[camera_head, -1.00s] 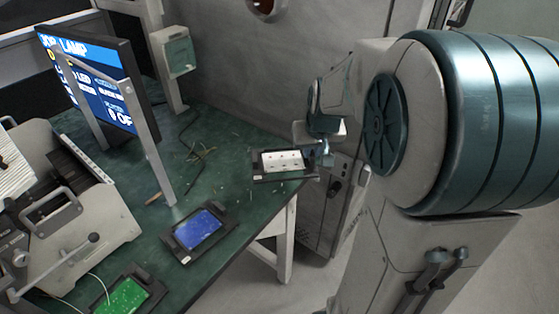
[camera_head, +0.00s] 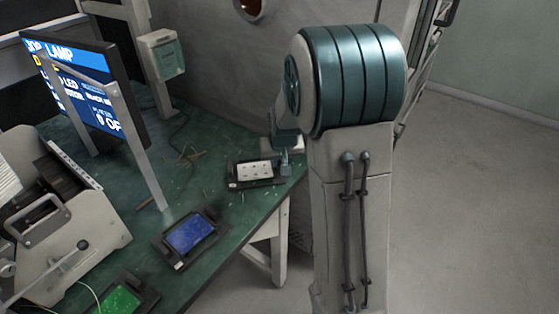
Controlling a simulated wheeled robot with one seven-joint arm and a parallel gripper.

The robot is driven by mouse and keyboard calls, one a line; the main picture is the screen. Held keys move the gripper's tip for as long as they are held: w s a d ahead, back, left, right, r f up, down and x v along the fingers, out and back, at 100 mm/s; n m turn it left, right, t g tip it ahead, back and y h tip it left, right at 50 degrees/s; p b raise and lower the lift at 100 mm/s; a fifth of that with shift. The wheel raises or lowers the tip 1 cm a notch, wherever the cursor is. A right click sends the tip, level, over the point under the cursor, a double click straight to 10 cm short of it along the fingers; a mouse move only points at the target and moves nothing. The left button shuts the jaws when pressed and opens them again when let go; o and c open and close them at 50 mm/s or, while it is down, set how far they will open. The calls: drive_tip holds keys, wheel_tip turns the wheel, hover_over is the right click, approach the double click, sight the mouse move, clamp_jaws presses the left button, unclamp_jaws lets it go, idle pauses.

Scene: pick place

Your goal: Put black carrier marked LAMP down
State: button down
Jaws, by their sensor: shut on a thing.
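A black carrier (camera_head: 236,185) with a white dotted board (camera_head: 253,172) in it is at the right end of the green table. I cannot read its marking. My gripper (camera_head: 285,168) is shut on the right end of this carrier; the fingertips are small and partly hidden by my arm. The carrier looks about level and is over the table or on it; I cannot tell whether its underside touches the top.
A black carrier with a blue board (camera_head: 190,235) and one with a green board (camera_head: 119,300) lie on the green table (camera_head: 222,212). A screen (camera_head: 85,85) on a metal frame and a grey machine (camera_head: 75,230) stand at left. Bare table lies between the carriers.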

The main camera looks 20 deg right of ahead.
drive_tip(key=c, duration=1.9)
unclamp_jaws()
drive_tip(key=shift+f, duration=0.15)
drive_tip(key=o, duration=0.4)
drive_tip(key=shift+o, duration=0.2)
drive_tip(key=shift+s+r, duration=0.1)
drive_tip(key=shift+r, duration=0.4)
drive_tip(key=d+p+v, duration=0.1)
drive_tip(key=v, duration=0.9)
drive_tip(key=s+a+n+g, duration=0.1)
drive_tip(key=s+a, duration=0.2)
drive_tip(key=s, duration=0.8)
drive_tip(key=s+a+g, duration=0.1)
drive_tip(key=s+a, duration=0.3)
drive_tip(key=s, duration=0.7)
drive_tip(key=shift+a+r+n+y, duration=0.35)
drive_tip(key=shift+n+y, duration=0.05)
